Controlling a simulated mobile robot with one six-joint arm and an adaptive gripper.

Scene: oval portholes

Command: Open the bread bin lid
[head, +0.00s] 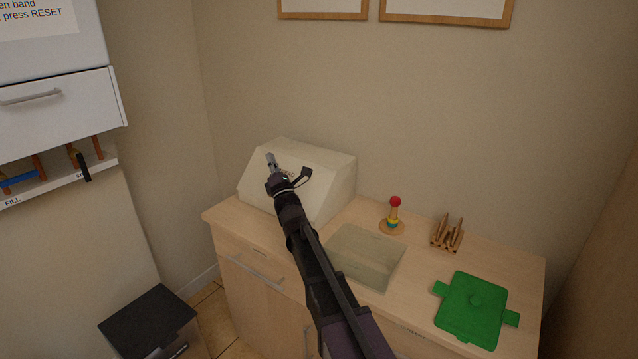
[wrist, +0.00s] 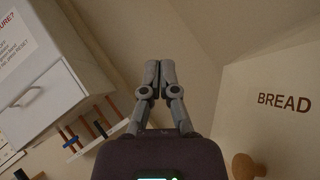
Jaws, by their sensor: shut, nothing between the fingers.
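The bread bin (head: 325,170) is a cream box with a sloped front, standing at the back left of the wooden counter. In the wrist view its lid (wrist: 285,80) bears the word BREAD, with a round wooden knob (wrist: 248,167) at the lower right. The lid looks closed. My gripper (head: 270,157) is in front of the bin in the head view, its fingers pointing up and hiding part of the front. In the wrist view my gripper (wrist: 158,66) has its fingertips together, empty, left of the knob and apart from it.
The counter (head: 417,257) also holds a ring stacker (head: 394,215), a small wooden rack (head: 447,234), a translucent panel (head: 366,256) and a green lidded dish (head: 474,309). A white cabinet (head: 55,95) with a peg shelf hangs at left. A black-topped bin (head: 148,319) stands below.

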